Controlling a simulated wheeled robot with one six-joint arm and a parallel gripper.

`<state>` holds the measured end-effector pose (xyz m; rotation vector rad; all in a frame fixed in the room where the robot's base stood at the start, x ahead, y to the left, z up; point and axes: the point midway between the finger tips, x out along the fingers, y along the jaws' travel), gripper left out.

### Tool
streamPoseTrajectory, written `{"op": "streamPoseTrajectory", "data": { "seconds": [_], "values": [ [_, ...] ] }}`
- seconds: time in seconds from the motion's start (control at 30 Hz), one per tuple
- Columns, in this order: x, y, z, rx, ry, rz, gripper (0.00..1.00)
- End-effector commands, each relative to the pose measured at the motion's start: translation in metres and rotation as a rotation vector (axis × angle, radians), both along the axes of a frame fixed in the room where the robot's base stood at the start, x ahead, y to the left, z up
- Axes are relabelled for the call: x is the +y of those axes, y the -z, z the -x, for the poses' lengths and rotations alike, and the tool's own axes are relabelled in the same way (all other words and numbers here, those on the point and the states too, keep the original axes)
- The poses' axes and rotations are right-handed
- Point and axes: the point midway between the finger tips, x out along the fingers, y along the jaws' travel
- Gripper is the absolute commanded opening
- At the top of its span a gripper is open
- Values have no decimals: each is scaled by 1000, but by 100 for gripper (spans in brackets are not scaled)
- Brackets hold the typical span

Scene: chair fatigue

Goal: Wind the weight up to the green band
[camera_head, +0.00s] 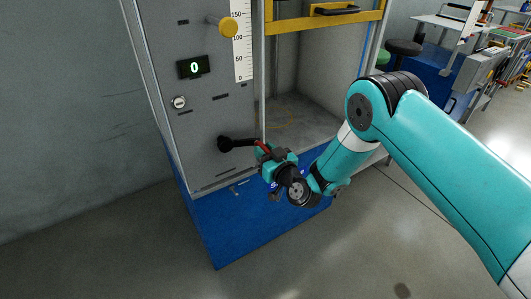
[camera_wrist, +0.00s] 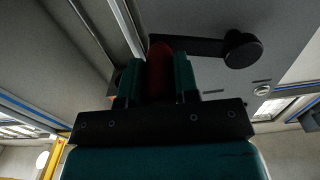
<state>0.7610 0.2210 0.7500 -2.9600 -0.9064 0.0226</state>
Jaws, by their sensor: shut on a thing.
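The crank is on the grey front panel of the machine. Its black hub (camera_head: 225,144) has a dark arm reaching right to a red handle (camera_head: 262,147). My gripper (camera_head: 266,155) is shut on that red handle, with my arm coming in from the right. In the wrist view the red handle (camera_wrist: 160,62) sits between my two teal fingers, and the crank arm (camera_wrist: 195,47) runs right to the round hub (camera_wrist: 242,49). A white scale (camera_head: 243,45) marked 50, 100 and 150 stands above. Neither the weight nor a green band can be seen.
A display (camera_head: 194,67) reads 0, above a round key switch (camera_head: 179,102). Right of the panel is an open bay under a yellow frame (camera_head: 325,20). The floor in front of the blue base (camera_head: 235,225) is clear.

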Motion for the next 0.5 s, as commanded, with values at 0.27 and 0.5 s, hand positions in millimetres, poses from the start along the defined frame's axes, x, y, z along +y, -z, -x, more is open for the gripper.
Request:
{"op": "streamPoseTrajectory", "data": {
  "seconds": [0.27, 0.5],
  "values": [
    [-4, -24, -3, -152, 1, 215, 0],
    [-4, -37, -3, -208, 1, 305, 0]
  ]
}}
